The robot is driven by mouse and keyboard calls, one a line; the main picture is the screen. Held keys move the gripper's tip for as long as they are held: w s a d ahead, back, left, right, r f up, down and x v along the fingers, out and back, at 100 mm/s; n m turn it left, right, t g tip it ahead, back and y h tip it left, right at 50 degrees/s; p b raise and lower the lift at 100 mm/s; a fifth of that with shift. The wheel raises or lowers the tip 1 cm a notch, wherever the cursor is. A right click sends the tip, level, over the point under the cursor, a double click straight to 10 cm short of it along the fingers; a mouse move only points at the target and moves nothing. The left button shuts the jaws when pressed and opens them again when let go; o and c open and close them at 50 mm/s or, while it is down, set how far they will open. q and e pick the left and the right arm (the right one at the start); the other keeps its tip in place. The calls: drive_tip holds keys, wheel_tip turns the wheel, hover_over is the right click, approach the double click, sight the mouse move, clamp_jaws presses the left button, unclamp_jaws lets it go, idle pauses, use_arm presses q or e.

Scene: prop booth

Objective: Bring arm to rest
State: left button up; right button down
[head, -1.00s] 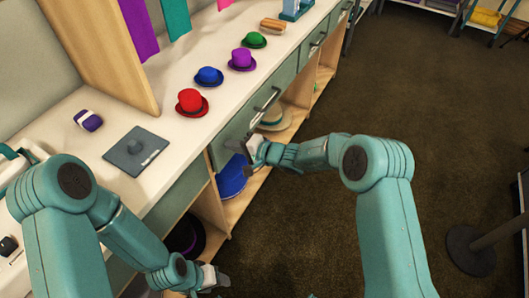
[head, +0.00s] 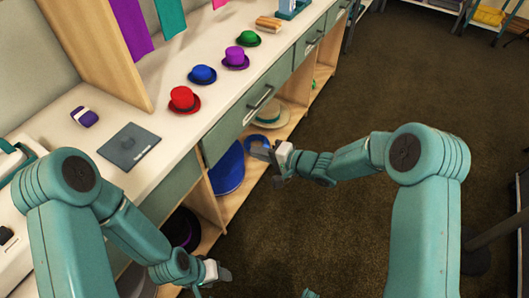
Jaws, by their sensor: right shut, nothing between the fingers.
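My right arm reaches in from the right, and its gripper (head: 262,155) is shut and empty. It hangs in front of the open shelves, below the drawer with the bar handle (head: 261,98). A gap to the drawer front cannot be judged exactly. My left arm is bent at the lower left, and its gripper (head: 222,279) is low beside the cabinet, near the bottom edge of the picture. Its fingers are too small and dark to tell open from shut.
The white counter (head: 165,128) bears red (head: 184,98), blue (head: 203,74), purple (head: 235,57) and green (head: 248,38) hats and a grey plate (head: 129,148). Hats lie on the shelves below. Brown floor (head: 330,225) is open to the right; a dark stand (head: 478,255) is at far right.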

drive_tip(key=shift+s+d+r, duration=0.15)
drive_tip(key=shift+s+d, duration=0.2)
drive_tip(key=shift+s, duration=0.05)
drive_tip(key=s+d+f+n+g+h+p, duration=0.1)
drive_tip(key=s+d+f+g+h+p, duration=0.1)
drive_tip(key=s, duration=0.7)
drive_tip(key=s+d+f+n+g+h+p, duration=0.2)
drive_tip(key=s+d+f+g+h+p, duration=0.1)
drive_tip(key=s, duration=0.7)
drive_tip(key=s+d+f+n+g+h+p, duration=0.1)
drive_tip(key=s+d+f+g+h+p, duration=0.1)
drive_tip(key=s, duration=0.8)
drive_tip(key=shift+d+f+n+g+h+p, duration=0.35)
drive_tip(key=shift+d+f+h+p, duration=0.3)
drive_tip(key=shift+d+f, duration=0.3)
